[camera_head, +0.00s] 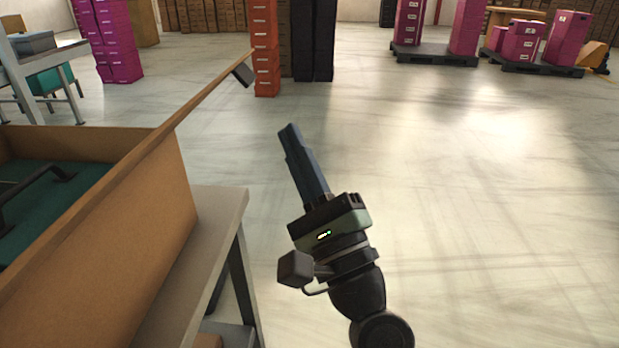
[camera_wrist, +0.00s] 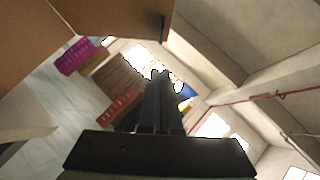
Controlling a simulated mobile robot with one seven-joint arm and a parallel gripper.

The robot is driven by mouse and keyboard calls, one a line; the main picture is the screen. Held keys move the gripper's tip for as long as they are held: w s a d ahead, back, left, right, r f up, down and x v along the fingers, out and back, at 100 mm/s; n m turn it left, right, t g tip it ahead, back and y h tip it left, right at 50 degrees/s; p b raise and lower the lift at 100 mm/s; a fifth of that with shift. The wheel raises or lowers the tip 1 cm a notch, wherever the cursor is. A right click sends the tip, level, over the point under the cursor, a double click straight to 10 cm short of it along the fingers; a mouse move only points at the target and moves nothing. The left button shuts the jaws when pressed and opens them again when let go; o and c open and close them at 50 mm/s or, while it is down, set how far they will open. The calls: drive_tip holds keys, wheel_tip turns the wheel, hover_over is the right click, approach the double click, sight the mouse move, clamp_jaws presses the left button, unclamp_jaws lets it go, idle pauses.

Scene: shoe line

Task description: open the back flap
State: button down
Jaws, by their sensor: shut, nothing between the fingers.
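An open cardboard box (camera_head: 140,215) stands at the left in the head view, with green lining and a black bar inside. A brown panel (camera_head: 60,141) crosses its far side; I cannot tell whether this is the back flap or the wall. A long thin flap (camera_head: 215,88), seen nearly edge-on, reaches beyond the far right corner, with a dark block near its end. In the wrist view, cardboard (camera_wrist: 110,18) fills the upper left. My gripper (camera_head: 288,130) is shut and empty, right of the box and apart from it; its fingers also show in the wrist view (camera_wrist: 160,75).
The box rests on a grey table (camera_head: 215,215) with dark legs. Another table (camera_head: 45,55) stands at the far left. Stacks of orange (camera_head: 265,50) and magenta boxes (camera_head: 120,40) stand behind, with loaded pallets (camera_head: 435,55) at the back right. The floor to the right is clear.

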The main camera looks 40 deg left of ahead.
sight(237, 66)
drive_tip(key=shift+s+a+r+p, duration=0.15)
drive_tip(key=shift+a+r+p, duration=0.05)
drive_tip(key=shift+a+r, duration=0.85)
drive_tip(key=shift+s+a+r+p, duration=0.1)
drive_tip(key=shift+a+r+p, duration=0.1)
drive_tip(key=shift+a+r, duration=0.85)
drive_tip(key=shift+d+r, duration=0.1)
drive_tip(key=r+n+p, duration=0.1)
drive_tip(key=p, duration=0.1)
drive_tip(key=r+n+g+p, duration=0.1)
drive_tip(key=a+r+n+g+p, duration=0.1)
drive_tip(key=p, duration=0.1)
drive_tip(key=shift+s+a+r+p, duration=0.1)
drive_tip(key=shift+s+r+p, duration=0.25)
drive_tip(key=shift+r, duration=0.05)
drive_tip(key=shift+s+a+r+n+g+h+p, duration=0.3)
drive_tip(key=shift+r+n+g+p, duration=0.3)
drive_tip(key=shift+p, duration=0.4)
drive_tip(key=shift+s+a+n+g+p, duration=0.1)
drive_tip(key=shift+a+n+g+p, duration=0.2)
drive_tip(key=shift+n+p, duration=0.15)
drive_tip(key=shift+f, duration=0.2)
